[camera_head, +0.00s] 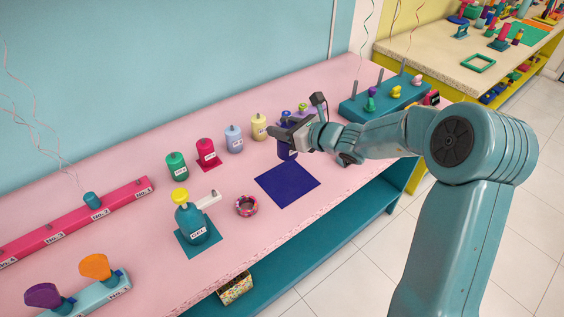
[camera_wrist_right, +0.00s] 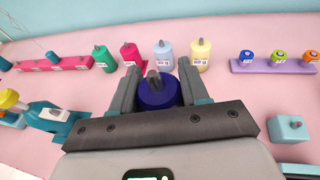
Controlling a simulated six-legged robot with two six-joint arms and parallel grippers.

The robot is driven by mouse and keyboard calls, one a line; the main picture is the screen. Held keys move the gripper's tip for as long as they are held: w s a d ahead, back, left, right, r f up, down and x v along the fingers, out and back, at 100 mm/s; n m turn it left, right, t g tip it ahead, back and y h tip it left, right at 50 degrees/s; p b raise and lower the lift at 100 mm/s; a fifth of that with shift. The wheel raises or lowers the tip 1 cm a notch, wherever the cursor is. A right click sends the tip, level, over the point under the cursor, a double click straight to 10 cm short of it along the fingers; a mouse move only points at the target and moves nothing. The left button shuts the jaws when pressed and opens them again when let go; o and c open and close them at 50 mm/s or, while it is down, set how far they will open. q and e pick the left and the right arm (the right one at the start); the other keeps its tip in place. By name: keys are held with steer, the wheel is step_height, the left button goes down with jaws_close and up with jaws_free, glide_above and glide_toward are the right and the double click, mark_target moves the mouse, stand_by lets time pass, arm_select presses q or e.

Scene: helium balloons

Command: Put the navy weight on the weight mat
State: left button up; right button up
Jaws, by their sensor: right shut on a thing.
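My right gripper (camera_head: 290,137) is shut on the navy weight (camera_head: 286,154). In the right wrist view the navy weight (camera_wrist_right: 156,94) is upright between the two fingers (camera_wrist_right: 158,76), with its grey knob on top. A flat navy square mat (camera_head: 287,185), which looks like the weight mat, lies bare on the pink table, nearer the front edge than the weight. Whether the weight's base touches the table is hard to tell. My left gripper is not in view.
Green (camera_head: 176,166), red (camera_head: 208,153), light blue (camera_head: 234,139) and yellow (camera_head: 258,127) weights stand in a row behind. A teal gas bottle (camera_head: 192,222) and a ribbon ring (camera_head: 246,205) are left of the mat. A teal stand (camera_head: 380,101) is at right.

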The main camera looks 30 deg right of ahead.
mark_target(283, 149)
step_height(283, 149, down, 6)
steer(key=shift+d+f, duration=0.1)
steer(key=shift+f, duration=0.8)
step_height(283, 149, down, 3)
steer(key=shift+f+p, duration=0.15)
steer(key=shift+p, duration=0.2)
steer(key=shift+f, duration=0.1)
steer(key=o, duration=1.3)
steer(key=shift+f, duration=0.1)
